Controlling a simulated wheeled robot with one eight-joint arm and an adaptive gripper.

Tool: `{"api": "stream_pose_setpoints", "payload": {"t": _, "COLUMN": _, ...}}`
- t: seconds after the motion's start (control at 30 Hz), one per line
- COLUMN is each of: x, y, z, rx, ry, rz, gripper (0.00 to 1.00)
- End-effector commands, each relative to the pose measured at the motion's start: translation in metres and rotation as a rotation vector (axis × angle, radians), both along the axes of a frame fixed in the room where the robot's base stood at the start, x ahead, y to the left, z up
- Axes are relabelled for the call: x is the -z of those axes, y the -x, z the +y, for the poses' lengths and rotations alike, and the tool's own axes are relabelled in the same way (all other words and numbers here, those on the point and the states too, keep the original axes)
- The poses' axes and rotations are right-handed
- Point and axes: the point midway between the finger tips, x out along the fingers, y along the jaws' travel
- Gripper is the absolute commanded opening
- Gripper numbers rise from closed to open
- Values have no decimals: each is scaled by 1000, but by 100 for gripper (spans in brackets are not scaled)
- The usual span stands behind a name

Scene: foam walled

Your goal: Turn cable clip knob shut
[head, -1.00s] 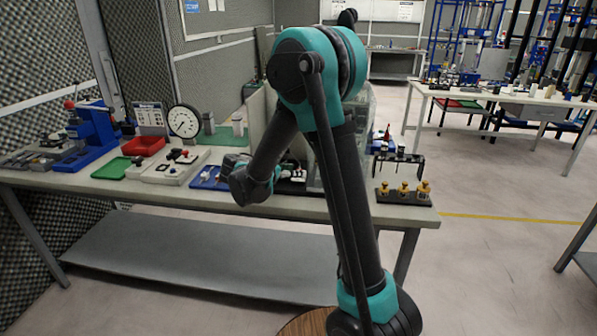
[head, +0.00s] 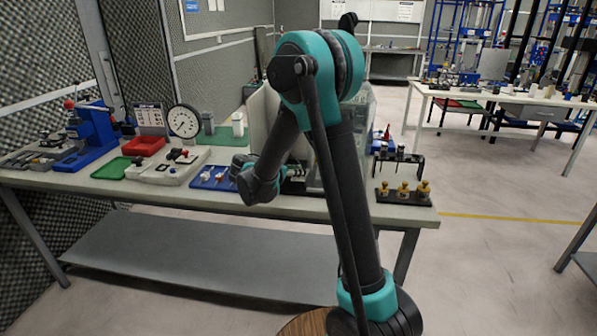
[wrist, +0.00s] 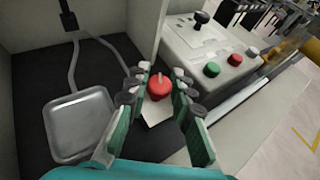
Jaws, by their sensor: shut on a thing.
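In the wrist view a round red knob (wrist: 159,87) with a pale raised bar on top sits between the fingertips of my gripper (wrist: 158,88). The gripper is shut on the knob, one finger on each side. A small white plate (wrist: 155,114) shows just below the knob; the rest of the clip is hidden or too small to make out. In the head view my arm covers the knob.
A square grey metal pan (wrist: 79,127) with two grey cables lies left of the knob. A pale wall stands behind. A white control box (wrist: 212,50) with a black lever and green and red buttons is at right. Brass pieces (head: 403,190) stand at the bench's right end.

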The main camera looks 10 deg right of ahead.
Motion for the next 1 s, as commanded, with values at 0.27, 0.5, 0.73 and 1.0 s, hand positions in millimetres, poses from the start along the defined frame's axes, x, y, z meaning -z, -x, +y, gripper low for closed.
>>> {"api": "stream_pose_setpoints", "payload": {"t": 0.27, "x": 0, "y": -2, "z": 1, "rx": 109, "ry": 0, "rz": 1, "gripper": 0}}
{"api": "stream_pose_setpoints", "payload": {"t": 0.5, "x": 0, "y": -1, "z": 0, "rx": 252, "ry": 0, "rz": 0, "gripper": 0}}
{"api": "stream_pose_setpoints", "payload": {"t": 0.73, "x": 0, "y": 0, "z": 0, "rx": 266, "ry": 0, "rz": 0, "gripper": 0}}
{"api": "stream_pose_setpoints", "payload": {"t": 1.0, "x": 0, "y": 0, "z": 0, "rx": 265, "ry": 0, "rz": 0, "gripper": 43}}
